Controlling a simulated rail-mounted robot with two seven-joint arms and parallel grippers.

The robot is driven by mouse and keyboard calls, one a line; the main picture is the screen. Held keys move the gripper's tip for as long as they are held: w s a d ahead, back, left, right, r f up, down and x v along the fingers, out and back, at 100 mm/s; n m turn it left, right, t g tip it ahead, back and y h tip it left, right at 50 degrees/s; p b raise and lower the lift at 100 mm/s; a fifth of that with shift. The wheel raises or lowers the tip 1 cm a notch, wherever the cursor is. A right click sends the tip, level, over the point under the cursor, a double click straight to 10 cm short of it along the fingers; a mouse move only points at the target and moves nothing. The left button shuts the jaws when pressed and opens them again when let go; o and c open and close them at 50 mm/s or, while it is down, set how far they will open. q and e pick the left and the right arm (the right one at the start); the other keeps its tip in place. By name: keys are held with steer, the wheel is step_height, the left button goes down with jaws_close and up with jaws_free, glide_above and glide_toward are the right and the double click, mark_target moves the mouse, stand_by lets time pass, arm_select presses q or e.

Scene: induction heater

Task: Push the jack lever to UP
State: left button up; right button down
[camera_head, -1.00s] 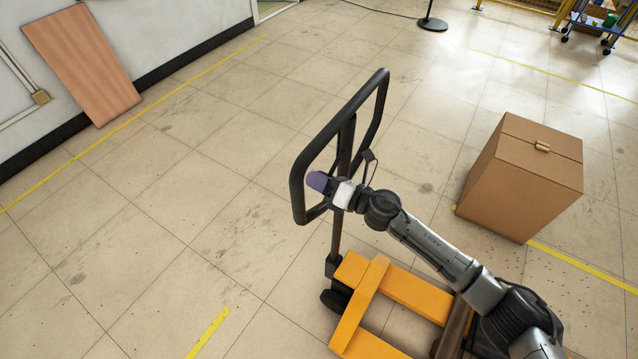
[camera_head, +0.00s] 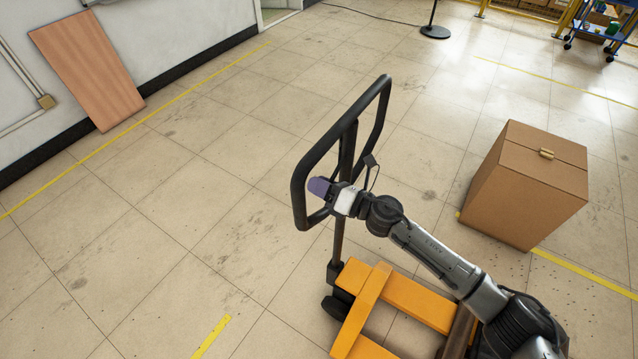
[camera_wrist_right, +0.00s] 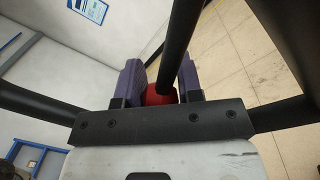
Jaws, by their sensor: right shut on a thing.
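A pallet jack with a black loop handle (camera_head: 301,190) and orange forks (camera_head: 412,298) stands on the floor in the head view. My right gripper (camera_head: 320,187) is at the lower part of the loop, near the handle's centre post. In the right wrist view, my right gripper's purple fingers (camera_wrist_right: 160,80) stand on either side of a red piece (camera_wrist_right: 159,95), which looks like the jack lever. A black bar (camera_wrist_right: 183,40) crosses in front of it. My gripper is shut on the red lever. Its position mark cannot be read. My left gripper is not in view.
A cardboard box (camera_head: 525,190) stands on the floor to the right of the jack. A wooden board (camera_head: 88,68) leans on the wall at the upper left. A black stand base (camera_head: 435,32) and a blue cart (camera_head: 596,30) are at the back. The floor left of the jack is clear.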

steer(key=shift+w+d+f+h, duration=0.1)
steer(key=shift+d+f+h, duration=0.15)
steer(key=shift+f, duration=0.35)
steer(key=shift+d+f+h, duration=0.15)
steer(key=shift+d+f, duration=0.15)
steer(key=shift+f, duration=0.25)
steer(key=c, duration=1.1)
jaws_free()
steer(key=o, duration=0.3)
steer(key=shift+r, duration=0.15)
steer(key=shift+d, duration=0.1)
